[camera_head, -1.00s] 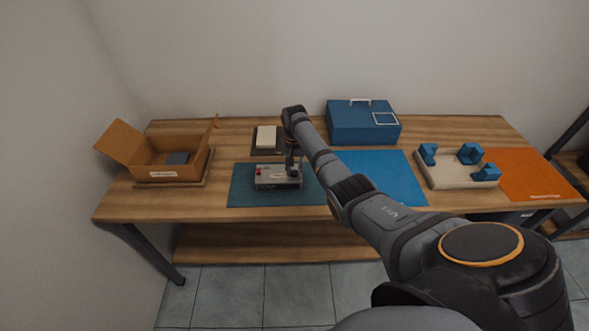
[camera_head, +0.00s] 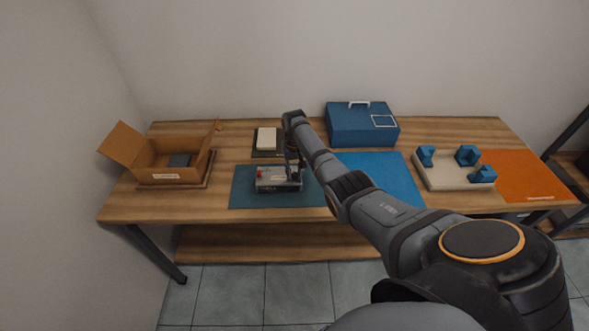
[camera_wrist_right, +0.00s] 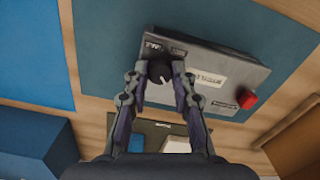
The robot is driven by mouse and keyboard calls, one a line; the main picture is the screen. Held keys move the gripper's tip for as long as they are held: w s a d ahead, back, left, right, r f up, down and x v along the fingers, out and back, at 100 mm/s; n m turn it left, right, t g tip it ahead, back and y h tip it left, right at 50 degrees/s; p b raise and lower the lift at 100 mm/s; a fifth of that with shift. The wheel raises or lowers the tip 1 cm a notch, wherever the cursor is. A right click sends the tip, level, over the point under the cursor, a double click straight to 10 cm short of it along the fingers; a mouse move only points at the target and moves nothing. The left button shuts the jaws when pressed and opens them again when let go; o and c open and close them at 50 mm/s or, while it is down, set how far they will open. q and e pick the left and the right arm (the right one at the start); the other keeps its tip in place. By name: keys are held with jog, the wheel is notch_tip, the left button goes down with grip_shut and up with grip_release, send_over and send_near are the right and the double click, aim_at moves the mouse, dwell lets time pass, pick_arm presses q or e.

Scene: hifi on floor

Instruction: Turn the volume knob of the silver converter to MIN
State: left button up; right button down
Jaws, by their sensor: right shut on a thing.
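The silver converter (camera_head: 277,180) sits on the dark teal mat (camera_head: 242,187) on the table. It also shows in the right wrist view (camera_wrist_right: 222,95), with a red button (camera_wrist_right: 247,98) at one end and a black knob (camera_wrist_right: 159,72) with a light pointer line at the other. My right gripper (camera_wrist_right: 158,82) reaches down over the converter with its fingers on both sides of the knob, shut on it. The gripper also shows small in the head view (camera_head: 294,174). The label print by the knob is too small to read surely. My left gripper is not in view.
An open cardboard box (camera_head: 165,163) stands at the left. A blue case (camera_head: 362,124) is at the back, and a blue mat (camera_head: 385,180) lies right of the converter. A pale tray with blue blocks (camera_head: 452,177) and an orange mat (camera_head: 522,176) are at the right.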

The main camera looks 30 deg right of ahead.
jog(key=n+p, duration=0.1)
jog(key=n, duration=0.2)
jog(key=shift+r+n, duration=0.1)
jog(key=shift+n, duration=0.3)
jog(key=n, duration=0.3)
jog(key=shift+n+p, duration=0.3)
jog(key=n, duration=0.3)
jog(key=shift+n, duration=2.4)
jog(key=c, duration=1.1)
grip_release()
